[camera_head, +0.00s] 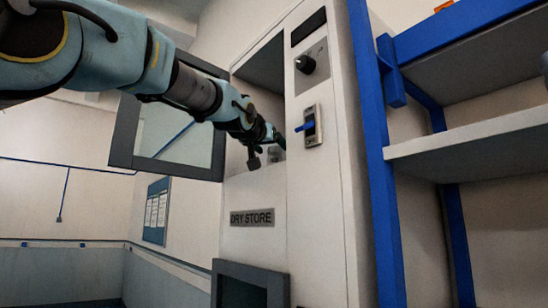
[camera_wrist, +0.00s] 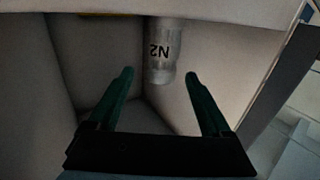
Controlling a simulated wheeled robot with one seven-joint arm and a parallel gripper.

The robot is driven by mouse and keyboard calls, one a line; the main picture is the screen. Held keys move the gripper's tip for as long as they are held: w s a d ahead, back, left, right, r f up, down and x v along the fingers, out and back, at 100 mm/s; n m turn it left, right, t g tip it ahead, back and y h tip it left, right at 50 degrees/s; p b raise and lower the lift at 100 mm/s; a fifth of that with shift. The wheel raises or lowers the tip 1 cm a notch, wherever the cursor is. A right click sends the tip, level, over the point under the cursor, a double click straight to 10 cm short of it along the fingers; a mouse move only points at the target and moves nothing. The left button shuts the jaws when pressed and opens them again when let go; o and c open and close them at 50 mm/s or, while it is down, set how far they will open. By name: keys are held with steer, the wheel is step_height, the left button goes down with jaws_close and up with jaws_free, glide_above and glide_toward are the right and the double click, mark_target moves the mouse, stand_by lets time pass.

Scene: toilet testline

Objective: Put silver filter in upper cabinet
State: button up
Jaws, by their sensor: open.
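The silver filter (camera_wrist: 160,60) is a metallic cylinder marked "N2", which reads upside down in the wrist view. It stands inside the pale compartment of the upper cabinet (camera_head: 262,85). My gripper (camera_wrist: 160,76) is open, with its two dark green fingers apart and the filter's near end between or just beyond their tips. I cannot tell whether they touch it. In the head view my gripper (camera_head: 276,138) reaches into the upper cabinet's opening. The filter cannot be clearly made out there. The cabinet's framed glass door (camera_head: 123,130) is swung open to the left.
Right of the opening, a panel carries a black knob (camera_head: 305,64) and a blue-handled latch (camera_head: 306,126). A "DRY STORE" label (camera_head: 252,217) sits above a lower dark-framed door (camera_head: 245,288). A blue-framed shelf rack (camera_head: 480,135) stands at right.

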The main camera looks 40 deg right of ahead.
steer(key=b+v, duration=0.4)
steer(key=v, duration=0.5)
steer(key=shift+b, duration=0.3)
steer(key=shift+f, duration=0.1)
